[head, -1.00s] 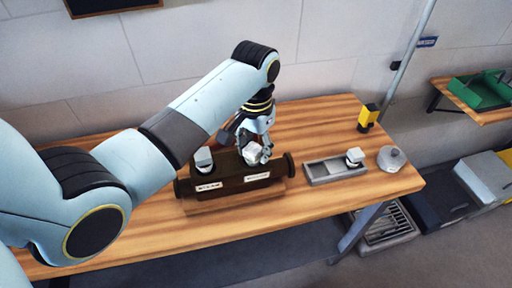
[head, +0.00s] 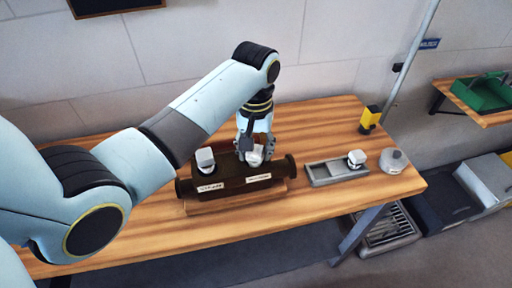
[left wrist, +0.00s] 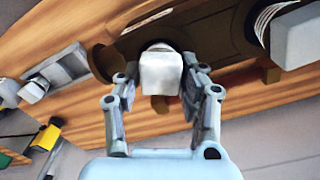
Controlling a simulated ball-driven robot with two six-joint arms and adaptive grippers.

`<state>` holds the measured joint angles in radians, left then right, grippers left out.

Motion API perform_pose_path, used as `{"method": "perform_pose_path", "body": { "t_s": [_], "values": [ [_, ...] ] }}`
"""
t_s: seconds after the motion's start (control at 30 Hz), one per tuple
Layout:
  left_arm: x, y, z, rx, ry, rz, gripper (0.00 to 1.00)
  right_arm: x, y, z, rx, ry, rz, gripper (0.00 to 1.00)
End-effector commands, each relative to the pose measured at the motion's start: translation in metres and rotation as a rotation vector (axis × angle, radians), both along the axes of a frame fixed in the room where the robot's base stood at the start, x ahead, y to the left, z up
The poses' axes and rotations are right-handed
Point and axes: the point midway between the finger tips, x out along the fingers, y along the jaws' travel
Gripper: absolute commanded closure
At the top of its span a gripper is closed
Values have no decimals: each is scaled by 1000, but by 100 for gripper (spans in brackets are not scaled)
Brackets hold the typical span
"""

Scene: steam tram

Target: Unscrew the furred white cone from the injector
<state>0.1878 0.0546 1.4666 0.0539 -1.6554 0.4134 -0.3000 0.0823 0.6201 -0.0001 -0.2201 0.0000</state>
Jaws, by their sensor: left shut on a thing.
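The injector (head: 235,183) is a dark brown body with flanged ends and white labels, lying on a wooden base on the bench. A white block-headed cone (head: 255,157) sits on its right part, and it also shows in the left wrist view (left wrist: 161,73). My left gripper (head: 256,152) points down from above with its fingers on either side of this cone, shut on it; the fingers also show in the left wrist view (left wrist: 160,92). A second white-topped piece (head: 205,160) stands on the injector's left part. The cone's lower end is hidden. My right gripper is out of view.
A grey tray (head: 322,175) with a white-topped piece (head: 356,159) lies right of the injector. A grey knobbed disc (head: 393,161) and a yellow-and-black object (head: 369,118) stand farther right. The bench (head: 315,120) is clear behind the injector.

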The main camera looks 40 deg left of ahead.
Motion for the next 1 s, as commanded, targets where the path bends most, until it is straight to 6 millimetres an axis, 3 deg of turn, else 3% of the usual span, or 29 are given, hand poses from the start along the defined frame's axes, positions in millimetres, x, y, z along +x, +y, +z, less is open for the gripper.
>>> {"method": "perform_pose_path", "body": {
  "t_s": [0.37, 1.0],
  "values": [
    [1, 0, 5, 1, -2, 22, 100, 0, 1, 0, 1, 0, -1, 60],
    [1, 0, 40, 0, -3, 22, 100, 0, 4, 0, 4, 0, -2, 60]
  ]
}}
